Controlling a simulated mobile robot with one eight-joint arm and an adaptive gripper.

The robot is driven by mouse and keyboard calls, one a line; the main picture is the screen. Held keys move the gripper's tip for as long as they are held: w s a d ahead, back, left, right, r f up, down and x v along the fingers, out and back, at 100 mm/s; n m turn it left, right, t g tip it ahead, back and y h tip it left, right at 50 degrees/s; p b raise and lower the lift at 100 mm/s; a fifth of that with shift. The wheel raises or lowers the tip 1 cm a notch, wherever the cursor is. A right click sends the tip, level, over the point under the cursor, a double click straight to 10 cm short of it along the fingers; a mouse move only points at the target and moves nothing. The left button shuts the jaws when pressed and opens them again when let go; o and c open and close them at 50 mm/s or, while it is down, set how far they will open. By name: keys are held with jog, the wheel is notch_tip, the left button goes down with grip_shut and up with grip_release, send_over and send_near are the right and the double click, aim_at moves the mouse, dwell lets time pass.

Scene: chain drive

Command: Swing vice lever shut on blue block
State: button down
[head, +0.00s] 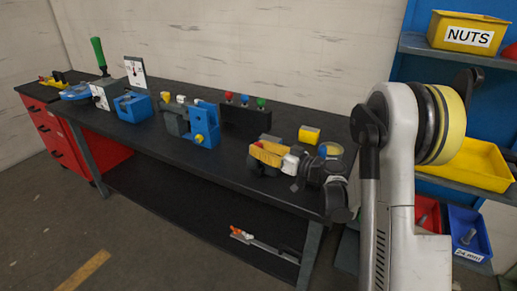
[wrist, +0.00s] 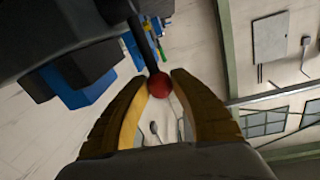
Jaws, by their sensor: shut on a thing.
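My gripper (head: 268,152) is low over the right part of the bench in the head view, its yellow fingers pointing left. In the wrist view the fingers (wrist: 160,86) are closed about a red ball (wrist: 160,87) at the end of a dark rod (wrist: 142,45). Blue blocky parts (wrist: 80,78) with dark sides stand left of the rod, apart from the fingers. In the head view a blue block-shaped fixture (head: 205,125) stands beside a grey one (head: 175,121), left of my gripper. Which blue part is the block is unclear.
A black panel (head: 245,117) with red, blue and green knobs stands behind. Another blue fixture (head: 133,107) and a green-handled lever (head: 98,52) stand left. Shelves with a NUTS bin (head: 466,32) are right.

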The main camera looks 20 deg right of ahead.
jog(key=c, duration=1)
grip_release()
jog(key=shift+c, duration=0.2)
jog(key=v, duration=1.2)
